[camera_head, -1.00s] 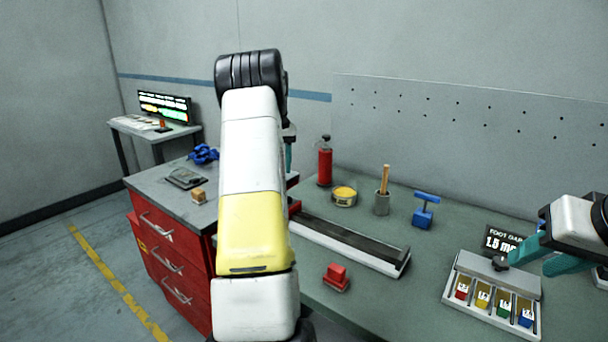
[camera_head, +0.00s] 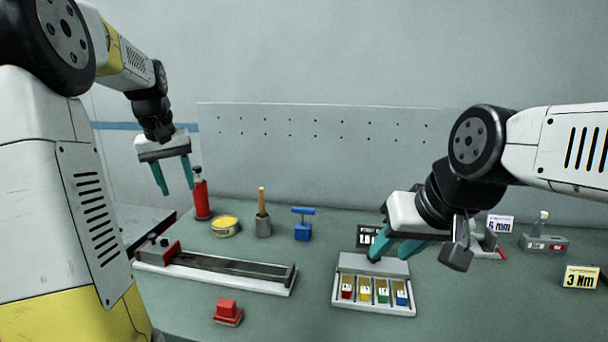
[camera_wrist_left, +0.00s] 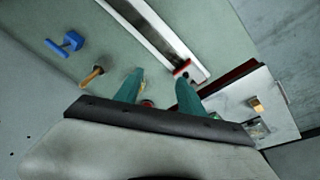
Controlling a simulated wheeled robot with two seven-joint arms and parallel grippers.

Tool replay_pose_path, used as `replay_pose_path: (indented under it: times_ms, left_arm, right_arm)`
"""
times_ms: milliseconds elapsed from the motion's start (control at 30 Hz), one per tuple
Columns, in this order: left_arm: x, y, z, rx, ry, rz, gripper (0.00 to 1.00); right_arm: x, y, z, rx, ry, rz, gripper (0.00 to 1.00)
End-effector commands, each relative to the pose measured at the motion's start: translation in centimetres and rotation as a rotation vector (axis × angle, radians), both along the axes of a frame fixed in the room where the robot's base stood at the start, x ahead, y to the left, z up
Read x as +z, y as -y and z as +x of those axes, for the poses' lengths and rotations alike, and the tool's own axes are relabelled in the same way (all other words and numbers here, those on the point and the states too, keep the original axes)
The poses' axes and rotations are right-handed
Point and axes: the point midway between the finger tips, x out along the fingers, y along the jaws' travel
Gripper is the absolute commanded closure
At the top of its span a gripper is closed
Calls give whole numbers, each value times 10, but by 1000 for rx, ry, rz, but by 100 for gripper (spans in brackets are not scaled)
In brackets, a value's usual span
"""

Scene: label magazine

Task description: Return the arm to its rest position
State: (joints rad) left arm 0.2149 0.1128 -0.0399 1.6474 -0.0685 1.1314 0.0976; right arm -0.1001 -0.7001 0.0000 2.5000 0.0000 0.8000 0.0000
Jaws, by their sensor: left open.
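My left gripper (camera_head: 172,180) hangs in the air at the upper left in the head view, above the back of the bench and close to the red bottle. Its two teal fingers are apart with nothing between them. They also show apart in the left wrist view (camera_wrist_left: 158,90). Red, yellow, green and blue labels sit in the magazine's front slots.
A red bottle (camera_head: 201,197), yellow tin (camera_head: 226,226), brush cup (camera_head: 263,226) and blue tool (camera_head: 302,229) stand along the back. A long rail (camera_head: 215,268) and red block (camera_head: 228,312) lie in front. Signs and a grey box (camera_head: 543,243) stand at the right.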

Motion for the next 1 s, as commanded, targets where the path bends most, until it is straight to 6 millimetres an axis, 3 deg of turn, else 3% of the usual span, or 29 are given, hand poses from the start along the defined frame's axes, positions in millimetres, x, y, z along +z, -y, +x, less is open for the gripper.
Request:
replay_pose_path:
  times_ms: [100,233,500,700,1000]
  left_arm:
    - [19,46,-44,-85,77,-2,53]
    - [24,88,-93,-173,158,-4,53]
    - [0,150,-189,-330,305,-11,53]
    - [-19,167,-220,-382,354,-13,53]
    - [-22,169,-224,-389,359,-12,53]
  right_arm:
    - [0,0,0,0,0,0,64]
    - [0,0,0,0,0,0,64]
    - [0,0,0,0,0,0,64]
    - [0,0,0,0,0,0,64]
    - [0,0,0,0,0,0,64]
